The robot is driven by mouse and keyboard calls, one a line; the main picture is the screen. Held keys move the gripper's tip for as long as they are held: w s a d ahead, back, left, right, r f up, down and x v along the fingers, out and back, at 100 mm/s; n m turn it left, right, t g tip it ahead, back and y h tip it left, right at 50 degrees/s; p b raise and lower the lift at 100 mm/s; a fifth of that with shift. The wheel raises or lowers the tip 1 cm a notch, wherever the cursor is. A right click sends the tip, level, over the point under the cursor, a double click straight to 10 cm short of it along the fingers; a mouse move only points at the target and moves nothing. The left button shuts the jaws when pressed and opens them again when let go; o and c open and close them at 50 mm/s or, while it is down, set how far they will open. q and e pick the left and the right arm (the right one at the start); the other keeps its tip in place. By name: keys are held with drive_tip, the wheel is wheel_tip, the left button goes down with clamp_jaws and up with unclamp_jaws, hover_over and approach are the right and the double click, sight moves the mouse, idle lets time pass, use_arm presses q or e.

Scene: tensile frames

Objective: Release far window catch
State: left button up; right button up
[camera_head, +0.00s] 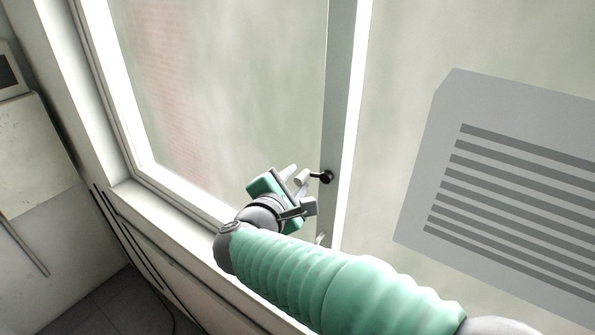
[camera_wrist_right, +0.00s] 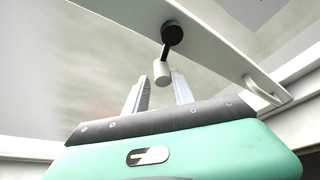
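The window catch (camera_head: 326,177) is a black round pivot on the grey window upright, with a short arm ending in a pale cylindrical knob (camera_head: 303,179). The right wrist view shows the black pivot (camera_wrist_right: 172,33) above, with the pale knob (camera_wrist_right: 161,73) hanging below it. My right gripper (camera_head: 302,187) is open right beside the knob. In the right wrist view its two fingers (camera_wrist_right: 160,86) stand apart, and the knob lies between or just beyond their tips. I cannot tell whether either finger touches it. My left gripper is not in view.
A pale handle (camera_head: 320,239) sits lower on the upright, partly behind my right arm; it also shows in the right wrist view (camera_wrist_right: 262,89). The white sill (camera_head: 165,205) runs below the glass. A grey slatted panel (camera_head: 510,185) is at right.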

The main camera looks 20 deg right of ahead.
drive_tip(key=shift+w+d+f, duration=0.1)
drive_tip(key=shift+w+d, duration=0.1)
drive_tip(key=shift+d, duration=0.8)
drive_tip(key=shift+c, duration=0.6)
drive_tip(key=shift+w+d+f, duration=0.1)
drive_tip(key=shift+d, duration=0.15)
drive_tip(key=c, duration=0.5)
drive_tip(key=shift+a, duration=0.25)
clamp_jaws()
drive_tip(key=shift+a, duration=0.1)
drive_tip(key=b, duration=0.3)
drive_tip(key=m+t+b, duration=0.1)
drive_tip(key=b, duration=0.3)
drive_tip(key=shift+w+f, duration=0.1)
drive_tip(key=shift+f, duration=0.15)
drive_tip(key=shift+r+m, duration=0.3)
drive_tip(key=shift+r, duration=0.35)
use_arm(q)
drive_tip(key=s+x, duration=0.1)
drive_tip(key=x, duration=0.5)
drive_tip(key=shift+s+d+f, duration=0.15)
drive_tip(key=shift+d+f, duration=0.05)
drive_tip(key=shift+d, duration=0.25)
use_arm(e)
drive_tip(key=shift+a, duration=0.1)
